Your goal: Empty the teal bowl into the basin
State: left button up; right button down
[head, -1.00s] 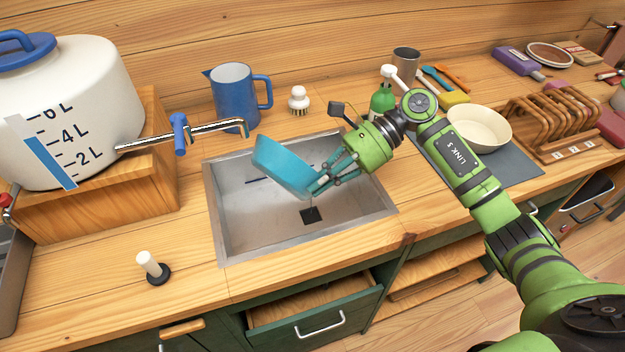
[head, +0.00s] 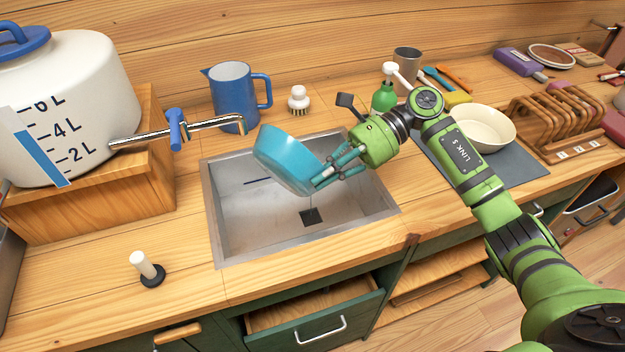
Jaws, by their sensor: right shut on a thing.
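The teal bowl (head: 284,163) is held over the metal basin (head: 230,225), tilted with its left side raised. Its inside is turned away from view, so I cannot tell what it holds. My right gripper (head: 328,176) is shut on the bowl's right side. The basin's visible floor shows a dark square drain (head: 309,217) and no water that I can make out. My left gripper is not in view.
A white tank (head: 70,110) with a metal tap (head: 200,128) stands at the left; the spout ends close to the bowl. A blue jug (head: 234,95) and white brush (head: 298,99) stand behind the basin. A cream bowl (head: 490,128) and wooden rack (head: 555,125) are at the right.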

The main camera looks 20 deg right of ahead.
jog(key=shift+w+d, duration=0.15)
jog(key=shift+d, duration=0.15)
jog(key=a+r+h+p, duration=0.1)
jog(key=p, duration=0.3)
jog(key=shift+s+p, duration=0.3)
jog(key=shift+p, duration=0.05)
jog(key=s+a+f+t+h, duration=0.1)
jog(key=f+h, duration=0.1)
jog(key=s+a+f+n+t+h+p, duration=0.1)
jog(key=a+f+h, duration=0.1)
jog(key=s+a+f+t+h+p, duration=0.1)
jog(key=a+f+h, duration=0.1)
jog(key=shift+f+n, duration=0.1)
jog(key=shift+n, duration=0.3)
jog(key=s+a+t+h, duration=0.2)
jog(key=a, duration=0.1)
jog(key=shift+a+r+n+h, duration=0.2)
jog(key=shift+n+h, duration=0.1)
jog(key=shift+h, duration=0.1)
jog(key=shift+s+a+f+t+h+b, duration=0.1)
jog(key=shift+s+a+t+h+b, duration=0.2)
jog(key=shift+a+h+b, duration=0.15)
jog(key=shift+s+a+t+h+b, duration=0.3)
jog(key=shift+a+h, duration=0.15)
jog(key=shift+h, duration=0.1)
